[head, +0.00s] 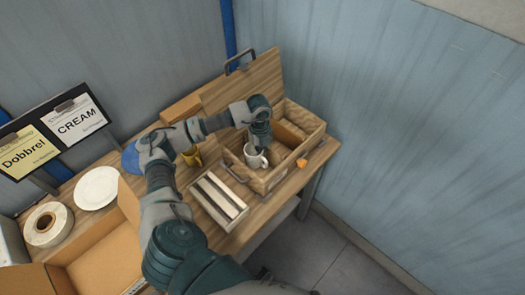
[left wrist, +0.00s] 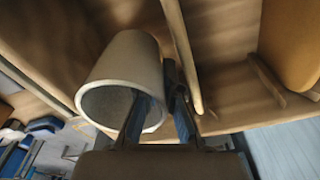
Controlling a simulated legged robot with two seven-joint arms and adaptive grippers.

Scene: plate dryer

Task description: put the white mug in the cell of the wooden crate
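The white mug (head: 254,159) is at the left cell of the wooden crate (head: 262,186), near its front wall. In the left wrist view the mug (left wrist: 125,62) lies tilted in the picture, its open mouth towards the camera, beside a thin wooden divider (left wrist: 182,55). My left gripper (head: 259,143) reaches down from above. In the left wrist view one finger is inside the mug and the other outside, with the wall between them (left wrist: 158,100). I cannot tell whether the mug touches the crate's floor. My right gripper is not in view.
The crate's lid (head: 245,85) stands open behind it. A tray with pale bars (head: 219,198) is left of the crate. A yellow mug (head: 192,157), blue plate (head: 131,158), white plate (head: 96,188), tape roll (head: 47,224) and cardboard box (head: 105,258) stand farther left. A small orange object (head: 301,163) is at the right.

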